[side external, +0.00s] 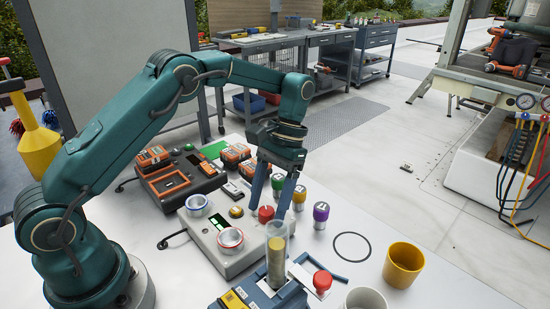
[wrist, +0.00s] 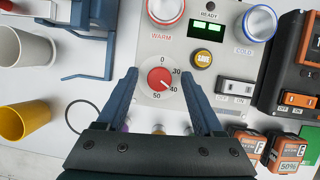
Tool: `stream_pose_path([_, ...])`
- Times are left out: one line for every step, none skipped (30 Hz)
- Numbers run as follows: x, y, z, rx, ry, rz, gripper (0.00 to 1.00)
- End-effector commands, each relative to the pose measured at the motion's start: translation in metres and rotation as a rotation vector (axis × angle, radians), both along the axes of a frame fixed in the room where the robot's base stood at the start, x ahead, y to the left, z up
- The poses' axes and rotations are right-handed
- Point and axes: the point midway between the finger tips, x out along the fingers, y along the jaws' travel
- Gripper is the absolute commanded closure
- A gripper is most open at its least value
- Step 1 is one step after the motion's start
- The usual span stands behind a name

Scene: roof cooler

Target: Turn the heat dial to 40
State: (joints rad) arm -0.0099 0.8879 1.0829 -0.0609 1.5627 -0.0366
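The heat dial (wrist: 161,79) is a red knob on a pale grey control box, with 0, 30, 40 and 50 printed around it. A pale mark shows on the knob, but I cannot tell exactly which number it points to. The dial also shows in the side external view (side external: 266,214). My gripper (wrist: 159,71) is open and empty, its two blue fingers spread to either side of the dial in the wrist view. In the side external view my gripper (side external: 267,208) hangs over the box, fingers down. I see no contact with the knob.
The control box (wrist: 181,62) also carries a red-ringed WARM knob (wrist: 165,8), a blue-ringed COLD knob (wrist: 259,22), a yellow SAVE button (wrist: 203,58) and a switch (wrist: 235,92). Colored cylinders (side external: 321,212), a clear tube (side external: 277,240) and a yellow cup (side external: 404,262) stand close by.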

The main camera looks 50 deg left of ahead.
Motion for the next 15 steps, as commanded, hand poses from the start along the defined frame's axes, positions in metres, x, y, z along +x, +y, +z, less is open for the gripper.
stream_pose_path([0.0,0.0,0.0,0.0,-0.001,0.0,0.31])
stream_pose_path([0.001,0.0,0.001,0.0,-0.001,0.0,0.31])
stream_pose_path([0.002,0.0,0.002,0.0,-0.002,0.0,0.31])
stream_pose_path([0.002,0.0,0.003,0.0,-0.001,0.0,0.31])
stream_pose_path([0.003,0.0,0.005,0.0,-0.002,0.0,0.31])
stream_pose_path([0.004,0.001,0.007,0.0,-0.004,0.0,0.31])
stream_pose_path([0.005,0.001,0.009,0.0,-0.003,0.0,0.31])
stream_pose_path([0.007,0.001,0.012,0.0,-0.004,0.0,0.31])
stream_pose_path([0.008,0.001,0.015,0.0,-0.004,0.0,0.31])
stream_pose_path([0.009,0.001,0.018,0.0,-0.004,0.0,0.31])
stream_pose_path([0.01,0.002,0.021,0.0,-0.004,0.0,0.31])
stream_pose_path([0.012,0.002,0.025,0.0,-0.004,0.0,0.31])
stream_pose_path([0.012,0.002,0.027,0.0,-0.003,0.0,0.31])
stream_pose_path([0.014,0.002,0.029,0.0,-0.003,0.0,0.31])
stream_pose_path([0.015,0.002,0.031,0.0,-0.002,0.0,0.31])
